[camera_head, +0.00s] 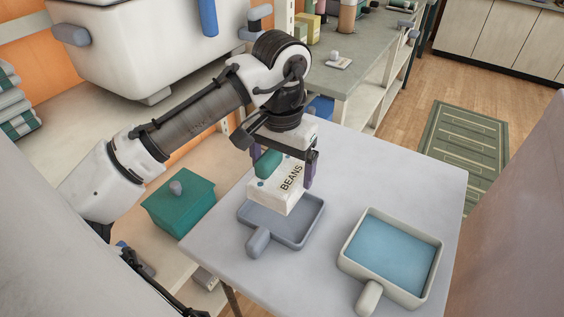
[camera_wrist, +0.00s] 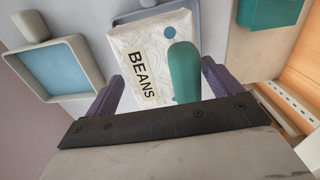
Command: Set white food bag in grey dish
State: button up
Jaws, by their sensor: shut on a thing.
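The white food bag (camera_head: 277,193), labelled BEANS, is held in my gripper (camera_head: 286,172) above the grey dish. The bag also shows in the wrist view (camera_wrist: 151,48), between my purple fingers (camera_wrist: 160,88). The grey dish (camera_head: 294,238) is a shallow square pan with a short handle, on the light table. The bag hides the dish's back part in the head view. In the wrist view the dish's rim (camera_wrist: 135,14) shows partly behind the bag. Whether the bag's lower end touches the dish is hard to tell. A teal rounded piece (camera_wrist: 184,70) lies in front of the bag.
A cream dish with a blue inside (camera_head: 392,255) and a handle stands to the right on the same table (camera_head: 335,190). A teal lidded box (camera_head: 180,205) sits lower at the left. Table surface is clear between and behind the dishes.

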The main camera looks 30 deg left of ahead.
aim_at(282, 173)
jog(key=shift+f+b, duration=2.15)
jog(key=shift+f, duration=1.9)
jog(key=shift+f, duration=0.45)
jog(key=o, duration=1)
notch_tip(282, 173, up, 14)
jog(key=shift+f+p, duration=0.1)
jog(key=shift+p, duration=0.75)
